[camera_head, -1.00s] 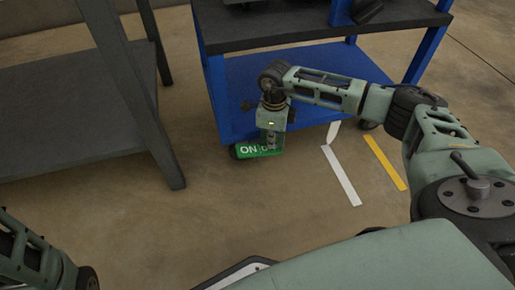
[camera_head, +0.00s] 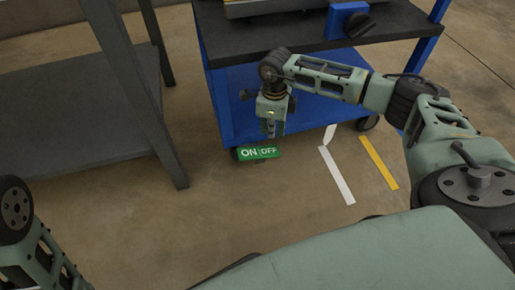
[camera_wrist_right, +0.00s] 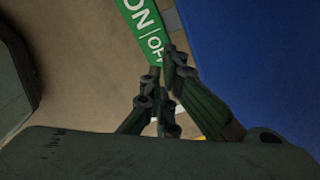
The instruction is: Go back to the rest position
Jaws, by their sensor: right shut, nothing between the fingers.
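My right gripper (camera_head: 270,130) hangs pointing down in front of the blue cart, just above the green ON/OFF sign in the head view. Its fingers are shut and empty, and they also show in the right wrist view (camera_wrist_right: 162,62). The green ON/OFF sign (camera_head: 258,153) is at the cart's lower front edge, and part of it shows in the right wrist view (camera_wrist_right: 143,22). My left arm enters at the lower left of the head view, but its gripper is out of the picture.
The blue cart (camera_head: 232,105) with a dark top (camera_head: 290,40) stands ahead, with a dark knob (camera_head: 357,23) on a blue block. A grey table (camera_head: 80,110) stands at the left. White (camera_head: 336,176) and yellow (camera_head: 379,163) strips mark the floor. The floor between table and cart is bare.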

